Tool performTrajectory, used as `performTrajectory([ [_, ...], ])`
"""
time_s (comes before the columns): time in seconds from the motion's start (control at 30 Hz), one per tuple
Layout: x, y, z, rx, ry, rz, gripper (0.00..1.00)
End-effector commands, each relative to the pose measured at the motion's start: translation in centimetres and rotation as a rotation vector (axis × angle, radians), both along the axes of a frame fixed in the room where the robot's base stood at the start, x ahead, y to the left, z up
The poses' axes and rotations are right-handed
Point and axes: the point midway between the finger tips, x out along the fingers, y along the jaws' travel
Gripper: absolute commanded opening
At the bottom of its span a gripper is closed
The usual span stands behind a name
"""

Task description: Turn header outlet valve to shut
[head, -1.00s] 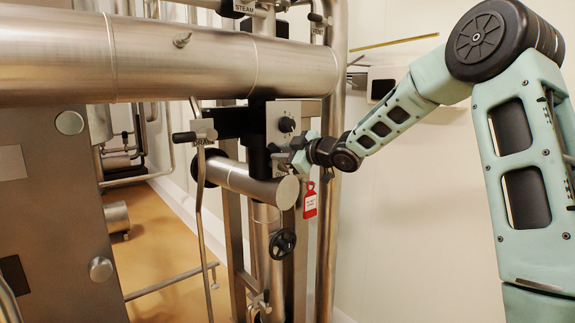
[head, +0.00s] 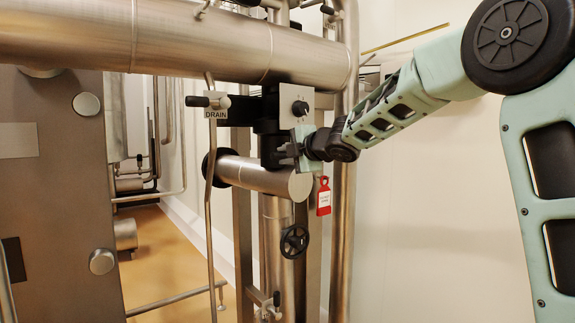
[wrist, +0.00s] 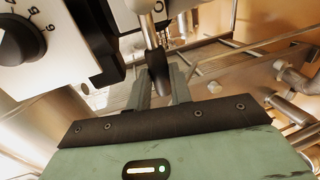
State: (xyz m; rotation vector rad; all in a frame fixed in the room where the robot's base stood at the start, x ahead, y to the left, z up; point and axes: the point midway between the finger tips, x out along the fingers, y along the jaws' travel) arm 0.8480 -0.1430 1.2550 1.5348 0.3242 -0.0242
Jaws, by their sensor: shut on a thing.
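The valve handle is a metal lever with a black grip (wrist: 157,72), seen in the wrist view below a white plate (wrist: 139,14) with partly cut-off lettering. I take it for the header outlet valve's handle, but its label is not readable now. My gripper (wrist: 161,88) is shut on the black grip, one finger on each side. In the head view my gripper (head: 291,154) is at the black valve body (head: 269,130), under the big horizontal header pipe (head: 200,40). My gripper and wrist hide the handle there, so its angle is unclear.
A dial box (head: 299,105) sits just above my gripper; its black knob (wrist: 20,40) is close at left in the wrist view. A DRAIN lever (head: 207,101) stands left. A red tag (head: 323,197) and black handwheel (head: 294,241) are below. The right wall side is clear.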

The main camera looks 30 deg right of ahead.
Motion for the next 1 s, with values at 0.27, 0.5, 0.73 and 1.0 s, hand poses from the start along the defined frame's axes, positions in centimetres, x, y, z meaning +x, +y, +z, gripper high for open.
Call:
performTrajectory([
  [0.27, 0.0, -0.1, -1.2, -0.098, -0.013, -0.001, 0.00],
  [0.5, 0.0, -0.1, -1.6, -0.122, -0.010, -0.001, 0.00],
  [0.73, 0.0, -0.1, -1.8, -0.123, -0.008, -0.001, 0.00],
  [1.0, 0.1, -0.1, -1.7, -0.121, -0.008, 0.000, 0.43],
])
